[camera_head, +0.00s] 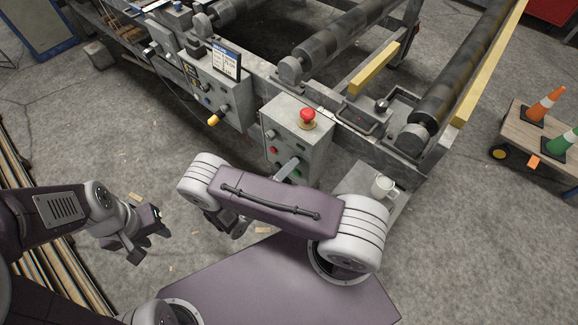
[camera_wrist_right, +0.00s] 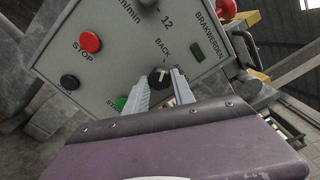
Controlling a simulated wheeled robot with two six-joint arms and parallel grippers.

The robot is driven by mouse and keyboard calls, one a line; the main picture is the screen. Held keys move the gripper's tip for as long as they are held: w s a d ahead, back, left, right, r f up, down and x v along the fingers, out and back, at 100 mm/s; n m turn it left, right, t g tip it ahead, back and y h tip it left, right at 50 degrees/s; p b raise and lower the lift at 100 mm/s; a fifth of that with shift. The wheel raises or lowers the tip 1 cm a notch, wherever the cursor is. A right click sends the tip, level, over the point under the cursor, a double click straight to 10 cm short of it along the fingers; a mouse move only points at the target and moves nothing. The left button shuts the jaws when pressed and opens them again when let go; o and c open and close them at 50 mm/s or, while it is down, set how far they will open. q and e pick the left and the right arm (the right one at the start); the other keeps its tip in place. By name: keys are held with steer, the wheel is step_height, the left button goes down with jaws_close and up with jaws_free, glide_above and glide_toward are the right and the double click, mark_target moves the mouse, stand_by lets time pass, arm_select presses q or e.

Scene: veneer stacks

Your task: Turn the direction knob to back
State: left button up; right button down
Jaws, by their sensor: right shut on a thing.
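The black direction knob (camera_wrist_right: 157,77) is on the sloped grey panel (camera_wrist_right: 120,55) in the right wrist view, just below the word BACK. A small pale mark shows on it, but I cannot tell for sure which label it points to. My right gripper (camera_wrist_right: 160,84) has its two pale fingers on either side of the knob, shut on it. In the head view its fingertips (camera_head: 289,168) reach the front of the control box (camera_head: 298,136); the knob is hidden there. My left gripper (camera_head: 147,236) is open and empty, over the floor at left.
A red mushroom button (camera_head: 307,116) tops the control box. In the wrist view, a red STOP button (camera_wrist_right: 90,41) and a green button (camera_wrist_right: 121,103) are near the fingers. A white mug (camera_head: 383,187) stands right of the box. A cart with cones (camera_head: 545,104) is far right.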

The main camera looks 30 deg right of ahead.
steer(key=c, duration=1.1)
jaws_free()
steer(key=shift+o, duration=0.2)
steer(key=v, duration=0.9)
